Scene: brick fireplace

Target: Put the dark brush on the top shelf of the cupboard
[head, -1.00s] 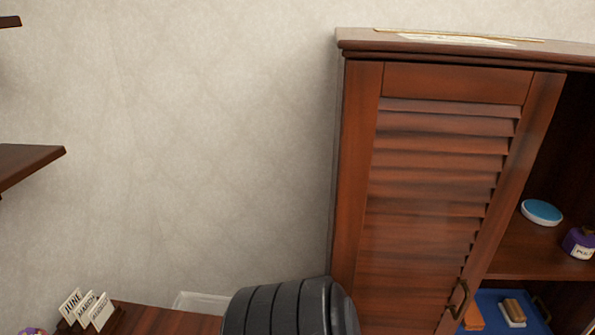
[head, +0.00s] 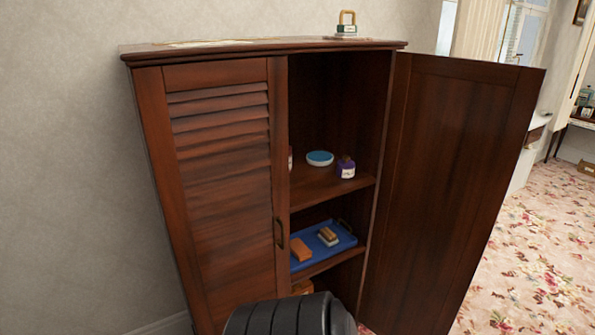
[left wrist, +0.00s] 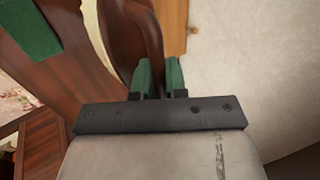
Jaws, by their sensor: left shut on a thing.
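In the left wrist view, my left gripper (left wrist: 160,78) has its green-padded fingers close together. It is shut on a dark brown, curved wooden thing (left wrist: 145,25) that looks like the dark brush; its full shape is unclear at this close range. The cupboard (head: 220,170) stands ahead in the head view, with its left louvred door shut and its right door (head: 440,190) swung wide open. The upper shelf (head: 305,190) in view holds a round blue-topped thing (head: 320,158) and a purple bottle (head: 346,168). My right gripper is not in view.
A lower shelf holds a blue tray (head: 348,243) with an orange block (head: 301,249) and a small tan-and-brown brush-like thing (head: 328,236). A padlock-like thing (head: 347,24) stands on the cupboard top. Flowered carpet (head: 535,260) is open at right.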

